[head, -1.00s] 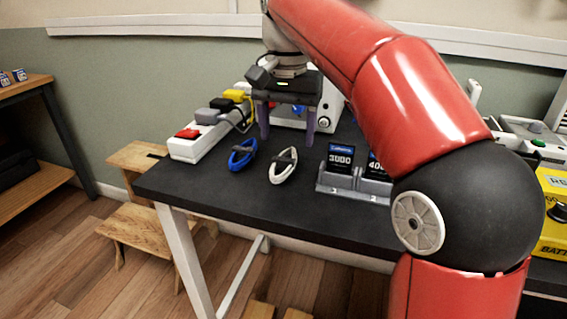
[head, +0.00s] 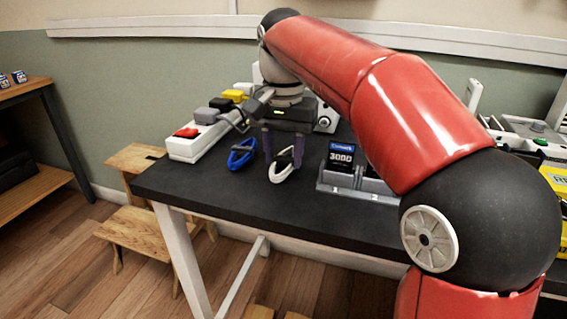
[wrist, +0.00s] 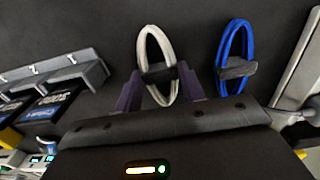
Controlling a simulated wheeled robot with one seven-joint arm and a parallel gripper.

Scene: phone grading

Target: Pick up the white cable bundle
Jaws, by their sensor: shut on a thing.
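The white cable bundle (head: 279,173) is an oval loop with a dark band around its middle, lying on the dark table (head: 228,194). My gripper (head: 282,161) points down over it, with its two purple fingers shut on its banded middle. In the wrist view the white bundle (wrist: 146,47) shows between the fingertips (wrist: 158,82), its ends reaching past them. A blue cable bundle (head: 236,158) lies just left of my gripper; in the wrist view it is on the right (wrist: 224,45), apart from the fingers.
A white power strip (head: 187,149) with a red switch and several plugs lies at the table's left. The front of the table is clear.

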